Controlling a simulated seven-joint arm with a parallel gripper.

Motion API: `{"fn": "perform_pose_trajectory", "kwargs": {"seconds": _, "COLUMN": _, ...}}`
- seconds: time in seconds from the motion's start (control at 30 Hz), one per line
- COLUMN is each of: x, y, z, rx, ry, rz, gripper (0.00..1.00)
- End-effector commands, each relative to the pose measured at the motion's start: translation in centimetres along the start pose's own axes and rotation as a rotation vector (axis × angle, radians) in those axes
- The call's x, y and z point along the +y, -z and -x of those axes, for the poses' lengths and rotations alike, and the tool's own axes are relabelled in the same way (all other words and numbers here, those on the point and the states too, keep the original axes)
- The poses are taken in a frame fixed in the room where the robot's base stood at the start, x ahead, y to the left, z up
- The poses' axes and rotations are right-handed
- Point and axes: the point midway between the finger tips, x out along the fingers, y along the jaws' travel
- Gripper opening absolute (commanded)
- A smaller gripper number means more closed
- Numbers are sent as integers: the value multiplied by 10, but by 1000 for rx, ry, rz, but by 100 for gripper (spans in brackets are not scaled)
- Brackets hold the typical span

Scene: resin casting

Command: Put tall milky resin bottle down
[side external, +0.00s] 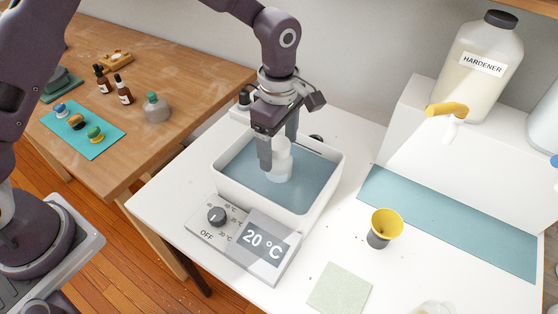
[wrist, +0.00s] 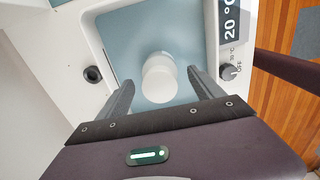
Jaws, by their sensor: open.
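The tall milky resin bottle (side external: 279,160) stands upright in the white water bath (side external: 254,202) with the blue-grey inside. In the wrist view the bottle (wrist: 159,78) is seen from above, over the bath's blue-grey floor (wrist: 190,35). My gripper (side external: 278,157) is lowered into the bath at the bottle. In the wrist view its two fingers (wrist: 158,85) are spread on either side of the bottle, and a gap shows beside it. The gripper is open. One finger hides part of the bottle in the side view.
The bath's front panel has a dial (side external: 216,216) and a display (side external: 262,242) reading 20 °C. A yellow funnel on a dark cup (side external: 383,228) and a pale green square (side external: 340,289) lie to the right. A hardener jug (side external: 480,70) stands at the back right. Bath walls surround the gripper closely.

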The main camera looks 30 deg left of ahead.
Motion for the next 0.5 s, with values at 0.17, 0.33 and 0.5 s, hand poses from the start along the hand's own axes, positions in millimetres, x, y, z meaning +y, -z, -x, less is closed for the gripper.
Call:
{"fn": "perform_pose_trajectory", "kwargs": {"seconds": 0.17, "x": 1, "y": 0, "z": 40, "rx": 0, "ry": -4, "rz": 0, "gripper": 77}}
{"fn": "perform_pose_trajectory", "kwargs": {"seconds": 0.33, "x": 0, "y": 0, "z": 54, "rx": 0, "ry": 0, "rz": -1, "gripper": 77}}
{"fn": "perform_pose_trajectory", "kwargs": {"seconds": 0.5, "x": 0, "y": 0, "z": 55, "rx": 0, "ry": 0, "rz": -1, "gripper": 77}}
